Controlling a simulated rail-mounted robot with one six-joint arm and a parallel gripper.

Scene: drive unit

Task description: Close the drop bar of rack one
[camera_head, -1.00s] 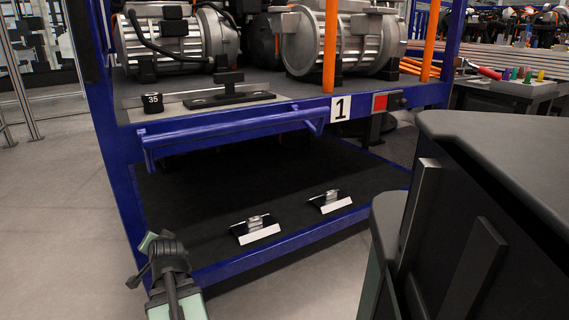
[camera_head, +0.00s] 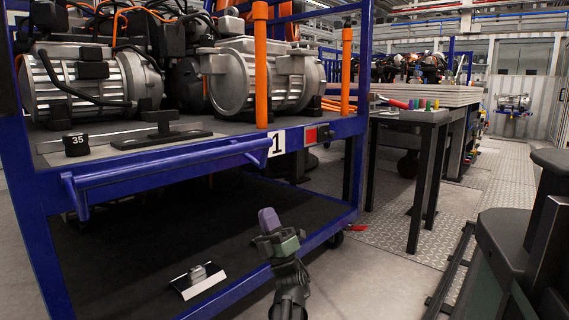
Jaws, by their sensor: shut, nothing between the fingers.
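Rack one is a blue frame (camera_head: 346,127) with a white number 1 plate (camera_head: 277,142) on its front shelf edge. Its drop bar (camera_head: 160,173), a blue bar with an arm at each end, is down, sticking out in front of and slightly below the shelf edge. My gripper (camera_head: 268,220) is in the lower middle, pointing up, its purple fingers shut and empty. In the picture it is below and right of the bar's right end, apart from it, in front of the lower deck.
Silver motors (camera_head: 95,85) stand on the upper shelf behind a black block marked 35 (camera_head: 76,145) and a dark bracket (camera_head: 161,132). A silver-faced wedge (camera_head: 198,281) sits on the lower deck.

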